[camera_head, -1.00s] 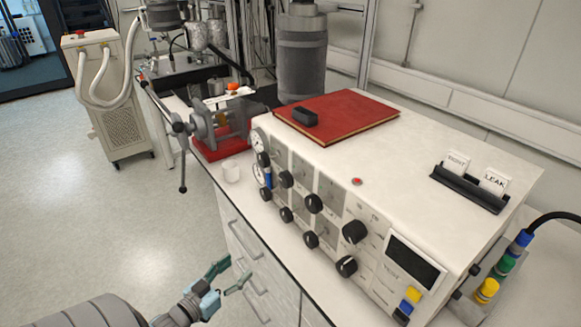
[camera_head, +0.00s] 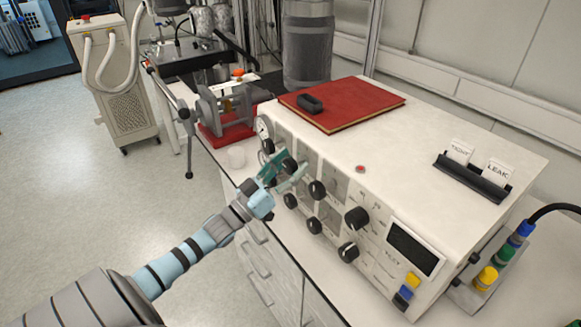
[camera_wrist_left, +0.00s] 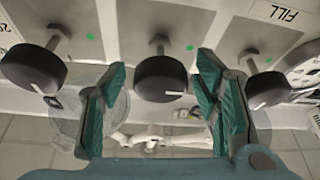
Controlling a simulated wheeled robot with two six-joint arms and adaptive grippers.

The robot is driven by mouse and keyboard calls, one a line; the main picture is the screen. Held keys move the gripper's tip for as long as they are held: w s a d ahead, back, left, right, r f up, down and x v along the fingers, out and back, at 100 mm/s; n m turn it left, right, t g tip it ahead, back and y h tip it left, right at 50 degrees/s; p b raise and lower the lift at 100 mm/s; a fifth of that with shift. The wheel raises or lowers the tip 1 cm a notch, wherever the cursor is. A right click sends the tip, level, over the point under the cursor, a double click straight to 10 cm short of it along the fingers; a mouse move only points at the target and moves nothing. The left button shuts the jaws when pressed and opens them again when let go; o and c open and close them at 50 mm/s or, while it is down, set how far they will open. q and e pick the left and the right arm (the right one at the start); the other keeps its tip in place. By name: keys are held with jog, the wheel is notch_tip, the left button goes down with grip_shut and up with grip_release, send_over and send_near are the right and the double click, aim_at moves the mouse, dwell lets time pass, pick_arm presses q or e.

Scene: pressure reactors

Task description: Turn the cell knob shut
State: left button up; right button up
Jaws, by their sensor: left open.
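Several black knobs stand on short stems along the front panel of the white console (camera_head: 420,165). My left gripper (camera_head: 284,172) is open at the panel's left part, with one black knob (camera_head: 289,166) at its fingers. In the left wrist view, that middle knob (camera_wrist_left: 162,79) sits between the two green finger pads (camera_wrist_left: 160,100), apart from both. A neighbouring knob (camera_wrist_left: 33,70) is left of the fingers and another (camera_wrist_left: 268,89) is right of them. A "FILL" label shows near the right one. I cannot read which knob is the cell knob. My right gripper is out of view.
A red book (camera_head: 345,105) with a small black object (camera_head: 309,103) lies on the console. A holder (camera_head: 472,178) with "TIGHT" and "LEAK" cards stands at its right.

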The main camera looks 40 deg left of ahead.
pick_arm(q)
jog(key=shift+c, duration=0.7)
jog(key=c, duration=1)
jog(key=shift+c, duration=0.2)
